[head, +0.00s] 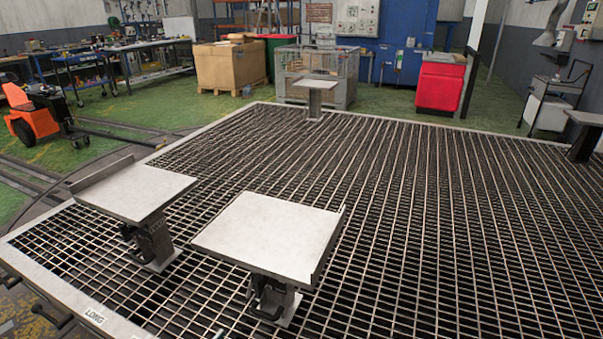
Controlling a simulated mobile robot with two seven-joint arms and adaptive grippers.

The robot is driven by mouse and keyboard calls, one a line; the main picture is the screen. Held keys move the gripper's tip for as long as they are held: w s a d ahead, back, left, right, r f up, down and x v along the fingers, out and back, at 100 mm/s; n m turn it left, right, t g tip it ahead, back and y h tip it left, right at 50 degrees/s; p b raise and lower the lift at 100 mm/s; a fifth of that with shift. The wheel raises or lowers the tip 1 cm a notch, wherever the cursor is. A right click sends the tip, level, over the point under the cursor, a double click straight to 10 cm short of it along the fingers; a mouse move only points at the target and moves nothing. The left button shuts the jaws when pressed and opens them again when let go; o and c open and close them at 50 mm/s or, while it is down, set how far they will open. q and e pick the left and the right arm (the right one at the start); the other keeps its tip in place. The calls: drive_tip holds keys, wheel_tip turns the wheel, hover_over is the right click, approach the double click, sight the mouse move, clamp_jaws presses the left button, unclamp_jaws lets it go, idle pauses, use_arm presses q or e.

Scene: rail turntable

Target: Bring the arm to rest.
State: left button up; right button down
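Neither of my grippers nor my arms shows in the head view. The rail turntable has a dark metal grating deck (400,200) with a pale steel rim (60,285). Two flat-topped metal pedestals stand on the near part of the grating, a left one (135,192) and a right one (265,232). Both plates look bare, and each has a raised lip along one side.
A small pedestal (315,85) stands at the far edge, and another (585,118) at the right. Beyond are an orange pallet truck (35,118), a cardboard box (230,66), a red bin (440,85) and a trolley (550,100). The middle of the grating is clear.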

use_arm(q)
drive_tip(key=s+a+r+g+y+p, duration=0.1)
drive_tip(key=s+g+p, duration=0.1)
drive_tip(key=s, duration=0.8)
drive_tip(key=s+a+r+g+y+p, duration=0.1)
drive_tip(key=s+p, duration=0.3)
drive_tip(key=s, duration=0.7)
drive_tip(key=shift+a+r+g+y, duration=0.4)
drive_tip(key=shift+a+g, duration=0.2)
drive_tip(key=shift+a, duration=0.15)
use_arm(e)
drive_tip(key=shift+m+g+h, duration=0.3)
drive_tip(key=shift+g, duration=0.3)
drive_tip(key=s, duration=0.1)
drive_tip(key=s+f, duration=0.1)
drive_tip(key=s+d, duration=0.1)
drive_tip(key=s, duration=0.1)
drive_tip(key=shift+f, duration=0.25)
